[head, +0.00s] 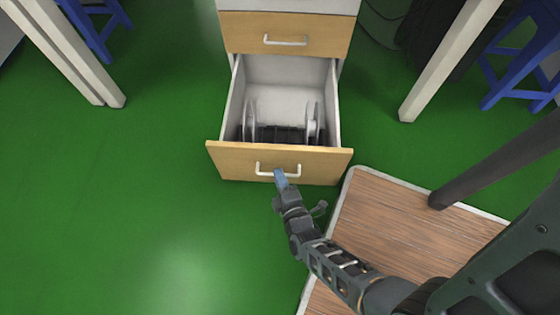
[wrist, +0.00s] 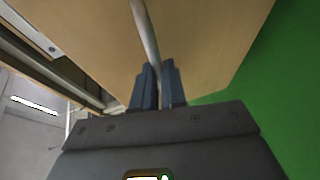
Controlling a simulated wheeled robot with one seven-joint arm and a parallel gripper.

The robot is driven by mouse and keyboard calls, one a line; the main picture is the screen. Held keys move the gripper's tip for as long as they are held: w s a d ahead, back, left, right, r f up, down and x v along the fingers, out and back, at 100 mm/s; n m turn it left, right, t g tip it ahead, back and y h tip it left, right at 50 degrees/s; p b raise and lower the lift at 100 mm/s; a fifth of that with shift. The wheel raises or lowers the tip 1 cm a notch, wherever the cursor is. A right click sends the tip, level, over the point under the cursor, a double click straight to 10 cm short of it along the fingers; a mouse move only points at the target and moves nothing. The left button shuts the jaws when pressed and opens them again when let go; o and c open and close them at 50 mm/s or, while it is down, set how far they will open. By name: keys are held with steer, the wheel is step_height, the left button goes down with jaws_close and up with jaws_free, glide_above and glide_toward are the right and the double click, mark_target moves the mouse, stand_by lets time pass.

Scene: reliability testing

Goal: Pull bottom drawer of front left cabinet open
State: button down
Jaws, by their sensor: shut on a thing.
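The cabinet has wooden drawer fronts with pale bar handles. Its bottom drawer (head: 230,158) is pulled well out, and its inside shows from above. My gripper (head: 281,178) is at the front of this drawer, shut on its handle (head: 262,168). In the wrist view the two dark fingers (wrist: 158,88) close around the handle bar (wrist: 146,35), next to the wooden drawer front (wrist: 215,40). The fingers cover part of the handle.
A reel-like object with round pale flanges (head: 313,122) lies inside the drawer. The drawer above (head: 250,30) is shut. A wood-topped platform (head: 400,215) lies right of the drawer front. White table legs (head: 430,75) and blue stools (head: 520,60) stand further back. Green floor (head: 110,210) is clear at left.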

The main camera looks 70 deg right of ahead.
steer(key=c, duration=1.2)
jaws_free()
steer(key=p+v, duration=0.1)
steer(key=v, duration=0.6)
steer(key=shift+s+a+p, duration=0.25)
steer(key=shift+p, duration=0.1)
steer(key=shift+r, duration=0.15)
